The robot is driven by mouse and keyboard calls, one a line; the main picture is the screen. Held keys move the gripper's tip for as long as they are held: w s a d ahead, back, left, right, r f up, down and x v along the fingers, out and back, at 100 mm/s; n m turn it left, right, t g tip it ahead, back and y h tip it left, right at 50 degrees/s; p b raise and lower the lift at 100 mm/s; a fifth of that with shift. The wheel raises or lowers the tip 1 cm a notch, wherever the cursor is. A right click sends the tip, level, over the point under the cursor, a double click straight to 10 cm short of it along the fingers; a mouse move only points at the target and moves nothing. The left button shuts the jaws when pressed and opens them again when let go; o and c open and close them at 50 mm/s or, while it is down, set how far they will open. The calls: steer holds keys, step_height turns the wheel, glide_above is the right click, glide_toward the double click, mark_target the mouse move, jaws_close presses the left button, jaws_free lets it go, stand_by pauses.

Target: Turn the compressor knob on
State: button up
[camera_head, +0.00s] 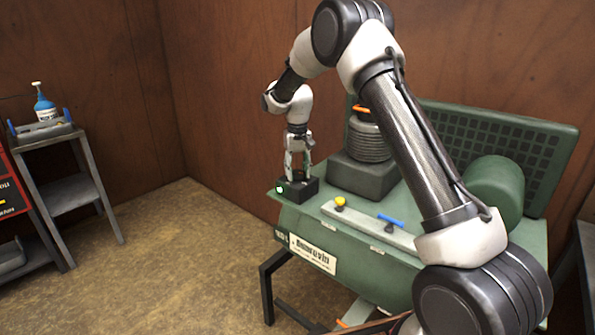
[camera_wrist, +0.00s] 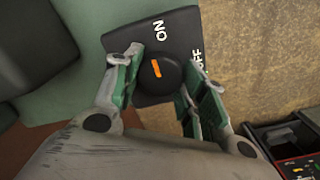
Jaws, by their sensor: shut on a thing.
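The compressor knob (camera_wrist: 172,76) is a round black dial with an orange mark, on a black switch box (camera_wrist: 176,26). White ON lettering is above the knob and OFF is to its right. The orange mark points up, roughly toward ON. My gripper (camera_wrist: 160,78) is shut on the knob, with green-padded fingers on either side of it. In the head view the box (camera_head: 300,188) sits at the near left corner of the green compressor (camera_head: 375,262), with a lit green spot on its front. There my gripper (camera_head: 298,172) reaches down onto the box, and the knob is hidden.
A ribbed cylinder (camera_head: 368,140) on a dark block stands just right of my gripper. A yellow knob (camera_head: 340,202) and a blue handle (camera_head: 391,220) are on the compressor's front strip. A grey stand (camera_head: 72,190) with a blue bottle (camera_head: 44,108) is at left. Floor between is clear.

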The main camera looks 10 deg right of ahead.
mark_target(297, 171)
steer(key=o, duration=1)
steer(key=shift+r, duration=0.1)
step_height(297, 171, up, 12)
